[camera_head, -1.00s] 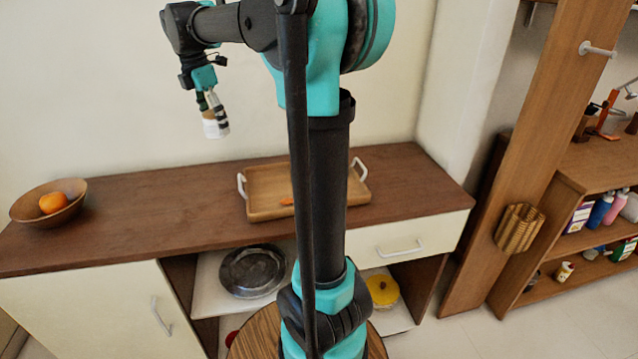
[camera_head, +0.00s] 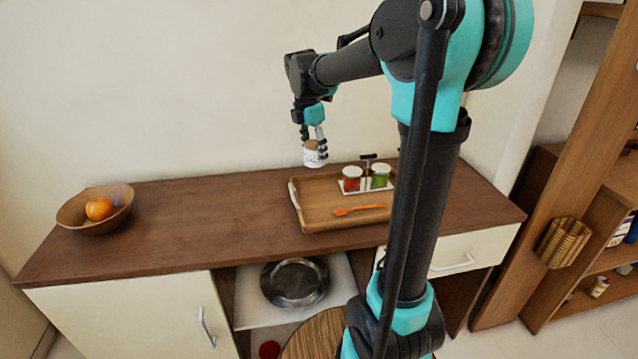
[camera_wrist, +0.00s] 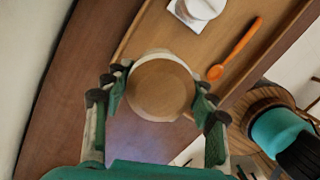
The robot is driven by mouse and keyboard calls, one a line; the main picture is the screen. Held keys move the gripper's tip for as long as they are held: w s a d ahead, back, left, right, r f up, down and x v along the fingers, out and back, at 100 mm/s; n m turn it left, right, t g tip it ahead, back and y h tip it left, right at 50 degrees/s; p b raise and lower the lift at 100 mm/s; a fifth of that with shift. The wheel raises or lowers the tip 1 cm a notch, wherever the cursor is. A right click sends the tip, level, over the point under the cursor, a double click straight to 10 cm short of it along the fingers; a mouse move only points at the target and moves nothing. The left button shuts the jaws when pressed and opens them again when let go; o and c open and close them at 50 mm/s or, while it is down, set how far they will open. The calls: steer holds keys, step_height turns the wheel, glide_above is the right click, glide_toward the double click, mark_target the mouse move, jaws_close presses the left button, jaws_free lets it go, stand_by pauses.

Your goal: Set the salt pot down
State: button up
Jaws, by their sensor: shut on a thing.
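The salt pot (camera_head: 312,158) is a small white pot with a round wooden lid. My gripper (camera_head: 314,146) is shut on it and holds it in the air, over the back left part of the wooden tray. The wooden tray (camera_head: 320,222) lies on the brown sideboard top and also shows in the wrist view (camera_wrist: 190,50).
On the tray stand a red and a green spice jar (camera_head: 380,177) on a white caddy (camera_head: 350,190). An orange spoon (camera_head: 358,209) lies near them. A bowl with oranges (camera_head: 72,218) stands at the left. The sideboard top (camera_head: 210,215) between is clear.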

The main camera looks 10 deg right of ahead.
step_height(320, 180, down, 11)
steer(key=shift+r, duration=0.2)
stand_by(0.4)
steer(key=o, duration=1.3)
steer(key=shift+f, duration=0.1)
steer(key=shift+o, duration=0.2)
steer(key=r, duration=0.4)
steer(key=a+r, duration=0.1)
steer(key=r, duration=0.7)
steer(key=shift+s+a+r, duration=0.1)
steer(key=shift+s+a, duration=0.25)
